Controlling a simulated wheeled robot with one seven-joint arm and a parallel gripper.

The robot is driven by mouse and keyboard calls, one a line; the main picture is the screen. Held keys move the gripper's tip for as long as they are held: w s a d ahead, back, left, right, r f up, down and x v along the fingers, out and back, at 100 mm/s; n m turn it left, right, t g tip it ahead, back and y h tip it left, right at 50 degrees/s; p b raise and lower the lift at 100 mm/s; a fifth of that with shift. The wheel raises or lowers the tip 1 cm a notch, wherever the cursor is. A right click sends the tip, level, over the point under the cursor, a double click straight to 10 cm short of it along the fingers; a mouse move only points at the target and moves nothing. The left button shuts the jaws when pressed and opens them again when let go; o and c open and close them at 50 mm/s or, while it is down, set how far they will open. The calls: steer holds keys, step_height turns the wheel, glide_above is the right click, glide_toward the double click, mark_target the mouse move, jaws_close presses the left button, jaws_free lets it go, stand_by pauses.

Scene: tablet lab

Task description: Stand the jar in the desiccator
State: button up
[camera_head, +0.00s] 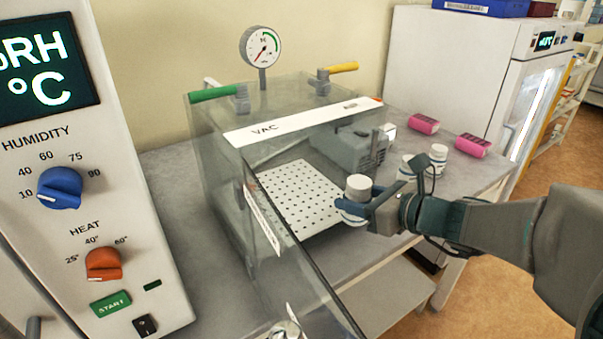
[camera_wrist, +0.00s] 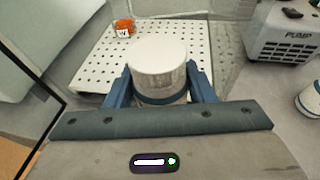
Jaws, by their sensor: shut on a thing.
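A jar with a wide white lid (camera_head: 358,187) is held upright between the blue fingers of my gripper (camera_head: 365,208). The jar (camera_wrist: 160,68) also shows in the wrist view, with a finger on each side. The desiccator (camera_head: 215,135) is a clear box marked VAC on the bench, and its clear door (camera_head: 300,275) stands open toward the front. Inside lies a white perforated shelf (camera_head: 295,195). The jar is at the shelf's near right edge in the head view. Its base is hidden, so contact with the shelf cannot be told.
An orange item marked W (camera_wrist: 124,28) sits at the shelf's far part. A grey pump (camera_head: 362,150) stands beside the desiccator. Another white jar (camera_wrist: 311,98) stands on the bench nearby. Two pink items (camera_head: 424,124) lie farther back. A control panel (camera_head: 90,170) fills the left.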

steer(key=w+a, duration=0.8)
steer(key=shift+w+a, duration=0.25)
steer(key=f, duration=0.1)
steer(key=w+a+f, duration=0.1)
steer(key=shift+f, duration=0.8)
steer(key=shift+f+b, duration=0.2)
steer(key=shift+b, duration=0.25)
steer(key=o, duration=1.1)
steer(key=shift+s+r, duration=0.1)
steer(key=shift+r, duration=0.05)
